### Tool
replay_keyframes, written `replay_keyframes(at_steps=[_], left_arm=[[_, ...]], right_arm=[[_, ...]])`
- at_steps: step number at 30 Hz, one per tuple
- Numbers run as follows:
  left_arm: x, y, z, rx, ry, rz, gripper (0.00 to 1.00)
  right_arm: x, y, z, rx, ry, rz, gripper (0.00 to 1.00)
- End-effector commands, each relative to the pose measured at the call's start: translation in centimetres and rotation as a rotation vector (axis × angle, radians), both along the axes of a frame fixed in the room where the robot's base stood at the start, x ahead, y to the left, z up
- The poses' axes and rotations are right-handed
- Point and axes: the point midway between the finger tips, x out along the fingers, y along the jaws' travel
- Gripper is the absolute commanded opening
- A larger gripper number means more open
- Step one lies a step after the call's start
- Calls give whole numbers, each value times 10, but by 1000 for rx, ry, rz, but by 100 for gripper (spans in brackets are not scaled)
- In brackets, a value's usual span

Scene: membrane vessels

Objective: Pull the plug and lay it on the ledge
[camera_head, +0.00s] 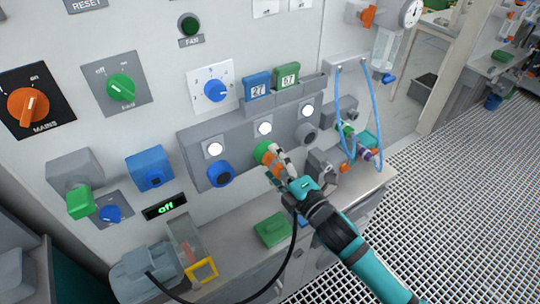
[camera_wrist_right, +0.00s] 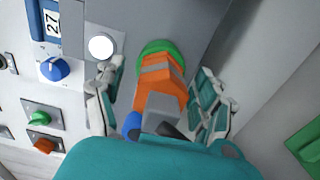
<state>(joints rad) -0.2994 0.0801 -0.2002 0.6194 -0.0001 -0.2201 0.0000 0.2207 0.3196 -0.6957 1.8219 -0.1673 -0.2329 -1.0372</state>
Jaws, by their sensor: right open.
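The orange plug (camera_wrist_right: 163,85) sits in a green-ringed socket (camera_wrist_right: 158,47) on the panel, with a grey band and a grey rear end. In the head view the plug (camera_head: 266,157) is partly hidden by my right gripper (camera_head: 277,168). In the right wrist view the fingers of this gripper (camera_wrist_right: 160,75) are open, one on each side of the plug, with gaps visible. The grey ledge (camera_head: 222,240) runs below the panel. My left gripper is not in view.
A green block (camera_head: 272,230) lies on the ledge, left of my right arm. A grey device (camera_head: 145,272) and a yellow-framed piece (camera_head: 203,271) stand further left. A black cable (camera_head: 291,250) hangs in front of the ledge. Blue tubes (camera_head: 345,110) hang to the right.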

Motion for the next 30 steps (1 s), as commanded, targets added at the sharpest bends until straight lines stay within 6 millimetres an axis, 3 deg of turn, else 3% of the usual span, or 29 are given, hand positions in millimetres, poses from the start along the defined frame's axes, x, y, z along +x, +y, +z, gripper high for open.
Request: replay_keyframes(at_steps=[8,24,30], left_arm=[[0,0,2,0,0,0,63],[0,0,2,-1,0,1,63],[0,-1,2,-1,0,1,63]], right_arm=[[0,0,0,-1,1,0,71],[0,0,-1,-1,0,0,2],[-1,-1,0,-1,1,0,0]])
